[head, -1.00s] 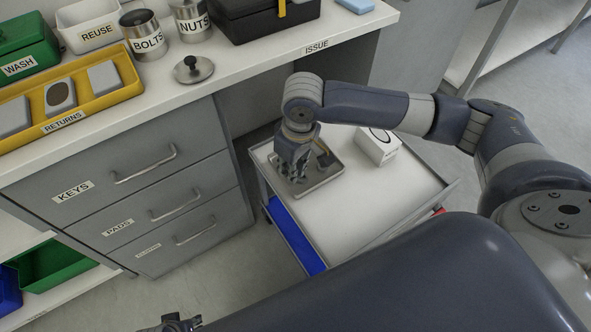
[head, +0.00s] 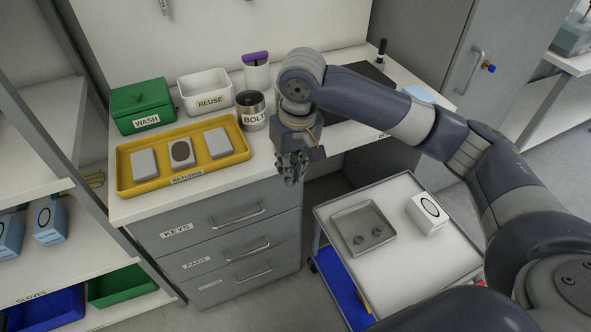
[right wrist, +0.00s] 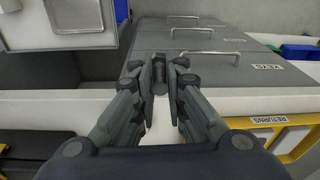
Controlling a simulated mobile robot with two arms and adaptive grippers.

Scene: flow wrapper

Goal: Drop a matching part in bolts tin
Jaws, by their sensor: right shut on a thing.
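The bolts tin (head: 252,112) is a metal can with a white BOLTS label, standing on the bench with a dark, open-looking top. My right gripper (head: 291,178) points down beside it, to its right and nearer the bench's front edge. It is shut on a small grey metal part (right wrist: 160,76), mostly hidden between the fingers; its kind is unclear. A metal tray (head: 345,217) on the cart holds two small dark parts (head: 377,233). The nuts tin and loose lid are hidden behind my right arm. My left gripper is out of view.
On the bench are a yellow returns tray (head: 124,172) with grey pieces, a green wash box (head: 140,105), a white reuse bin (head: 205,92) and a purple-topped container (head: 257,72). A white box (head: 428,214) stands on the cart (head: 420,262). Drawers (head: 240,215) are below.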

